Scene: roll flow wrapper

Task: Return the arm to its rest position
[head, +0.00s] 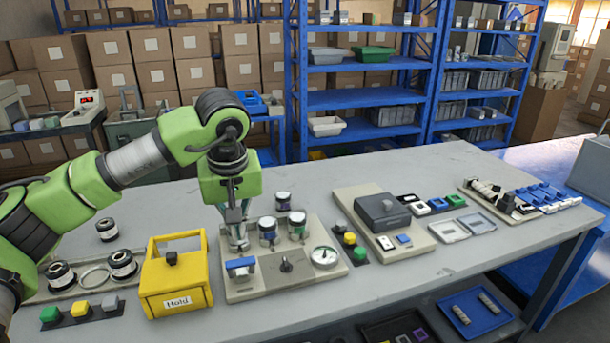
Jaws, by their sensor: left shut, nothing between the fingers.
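My left arm, green and grey, reaches in from the left in the head view and bends down over the table (400,282). Its gripper (238,246) points downward, shut and empty, just above or at the back of a beige fixture plate (240,291). Whether the fingertips touch the plate I cannot tell. My right gripper is not in the view.
A yellow "Hold" box (178,290) stands left of the plate. A round gauge (325,257) sits on the plate's right. Button strips, a grey-lidded unit (382,211) and small trays lie to the right. Blue shelving (360,98) stands behind. The table's front right is clear.

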